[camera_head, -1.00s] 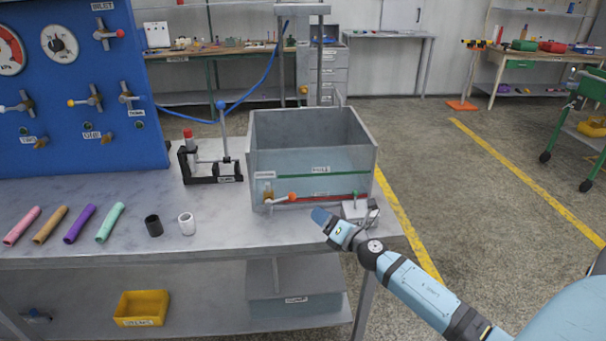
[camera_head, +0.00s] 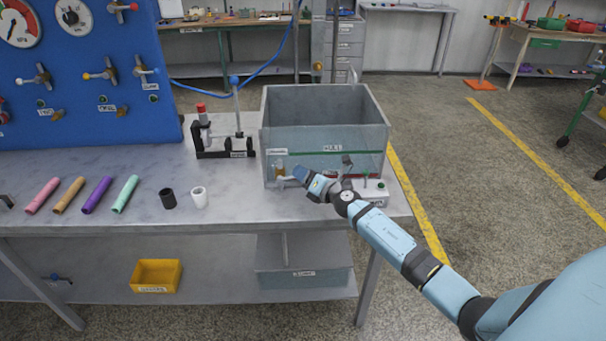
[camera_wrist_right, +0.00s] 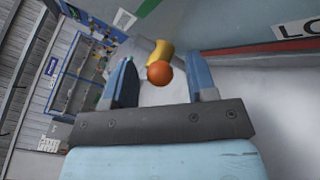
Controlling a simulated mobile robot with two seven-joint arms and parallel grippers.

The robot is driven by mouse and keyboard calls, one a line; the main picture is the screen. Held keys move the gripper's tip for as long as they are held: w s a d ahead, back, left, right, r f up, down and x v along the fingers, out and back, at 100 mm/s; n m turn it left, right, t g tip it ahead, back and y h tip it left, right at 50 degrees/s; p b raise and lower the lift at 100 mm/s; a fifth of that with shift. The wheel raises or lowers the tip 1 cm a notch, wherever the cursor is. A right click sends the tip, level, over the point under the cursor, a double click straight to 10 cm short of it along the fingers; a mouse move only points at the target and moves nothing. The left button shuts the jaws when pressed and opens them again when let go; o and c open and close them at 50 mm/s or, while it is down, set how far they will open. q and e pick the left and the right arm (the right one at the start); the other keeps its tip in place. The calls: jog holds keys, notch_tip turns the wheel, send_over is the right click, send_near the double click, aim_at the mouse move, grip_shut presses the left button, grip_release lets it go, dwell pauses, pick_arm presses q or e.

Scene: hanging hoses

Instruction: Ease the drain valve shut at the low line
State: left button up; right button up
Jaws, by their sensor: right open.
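The drain valve has a brass body (camera_head: 280,170) low on the front wall of the clear-fronted grey tank (camera_head: 325,100). In the right wrist view its brass body (camera_wrist_right: 160,51) shows with the round orange lever tip (camera_wrist_right: 159,73) in front. My right gripper (camera_head: 300,174) is at the valve, in front of the tank. In the right wrist view the open fingers (camera_wrist_right: 161,84) stand on either side of the orange tip, with gaps visible. In the head view my gripper hides most of the lever. My left gripper is not in view.
A small box with a green button (camera_head: 378,186) stands right of my gripper by the tank. A black clamp stand (camera_head: 222,152) is left of the tank. Coloured tubes, a black ring (camera_head: 168,198) and a white ring (camera_head: 199,197) lie on the bench. Bench space before the tank is clear.

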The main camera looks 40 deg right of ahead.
jog(key=shift+w, duration=0.45)
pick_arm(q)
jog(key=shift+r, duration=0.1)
pick_arm(e)
grip_shut()
notch_tip(320, 180, down, 2)
jog(key=m+t+b, duration=0.1)
jog(key=b, duration=0.5)
jog(key=m+b, duration=0.1)
jog(key=b, duration=0.2)
jog(key=shift+s+f+t+b, duration=0.1)
jog(key=shift+f+t+b, duration=0.1)
jog(key=shift+t+b, duration=0.15)
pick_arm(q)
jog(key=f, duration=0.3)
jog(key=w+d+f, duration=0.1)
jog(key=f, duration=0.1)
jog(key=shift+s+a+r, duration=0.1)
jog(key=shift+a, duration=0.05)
pick_arm(e)
jog(key=shift+r+m, duration=0.1)
jog(key=shift+m, duration=0.2)
